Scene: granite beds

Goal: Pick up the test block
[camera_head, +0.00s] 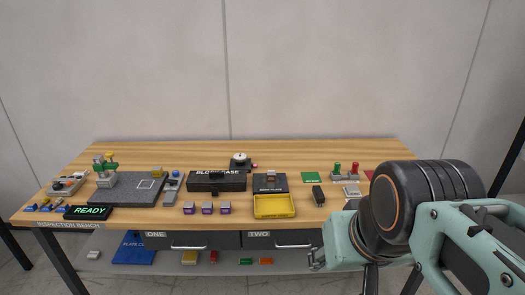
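I cannot tell for sure which object is the test block. A small brownish block (271,177) sits on a dark labelled plate (268,187) right of the table's middle. A black case (217,182), lettered something like "BLOCK CASE", lies left of that plate. Several small purple blocks (207,208) stand in a row in front of the case. A small dark upright block (319,196) stands right of the yellow tray. My gripper (317,260) is at the lower right, in front of the bench's front edge, apart from these objects. Its fingers are small and partly hidden by my arm, so their opening is unclear.
On the wooden bench (340,155), a yellow tray (274,206) and a "READY" display (88,212) lie near the front edge. A grey granite plate (125,190) with a green-and-grey stand is at left. The back strip is mostly clear.

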